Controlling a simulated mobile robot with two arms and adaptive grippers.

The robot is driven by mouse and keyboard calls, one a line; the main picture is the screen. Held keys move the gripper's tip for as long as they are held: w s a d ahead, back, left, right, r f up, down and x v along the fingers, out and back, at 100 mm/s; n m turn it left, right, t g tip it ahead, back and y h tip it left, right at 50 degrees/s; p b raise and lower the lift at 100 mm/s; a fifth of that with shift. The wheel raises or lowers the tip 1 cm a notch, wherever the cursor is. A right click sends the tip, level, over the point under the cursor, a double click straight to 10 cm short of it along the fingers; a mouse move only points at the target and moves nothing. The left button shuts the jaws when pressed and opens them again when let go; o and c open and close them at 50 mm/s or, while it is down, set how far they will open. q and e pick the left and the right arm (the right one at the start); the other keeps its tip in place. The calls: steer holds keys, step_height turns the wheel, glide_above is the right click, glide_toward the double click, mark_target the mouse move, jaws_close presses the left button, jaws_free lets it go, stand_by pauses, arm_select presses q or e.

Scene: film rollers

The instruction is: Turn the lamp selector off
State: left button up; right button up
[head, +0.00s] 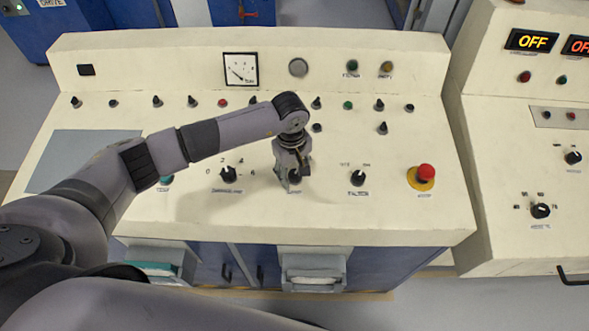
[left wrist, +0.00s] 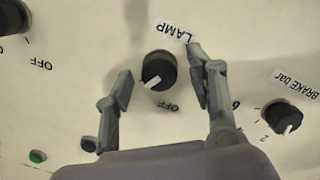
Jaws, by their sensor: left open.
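The lamp selector (left wrist: 159,70) is a round black knob with a white pointer mark on the cream panel. A LAMP label (left wrist: 174,31) is beside it. In the left wrist view the pointer aims down and left, while the OFF marking (left wrist: 168,107) lies below and to the right of the knob. My left gripper (left wrist: 161,76) is open, with one finger on each side of the knob; I cannot tell whether either finger touches it. In the head view my left gripper (head: 293,178) comes down over the selector and mostly hides it. My right gripper is not in view.
The BRAKE knob (left wrist: 283,117) is right of the gripper in the wrist view. In the head view the FILTER knob (head: 358,177) and a red mushroom button (head: 426,173) are to the right. Several small switches line the panel (head: 400,225) behind the gripper.

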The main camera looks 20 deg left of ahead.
arm_select(q)
steer(key=shift+c, duration=0.6)
steer(key=c, duration=1)
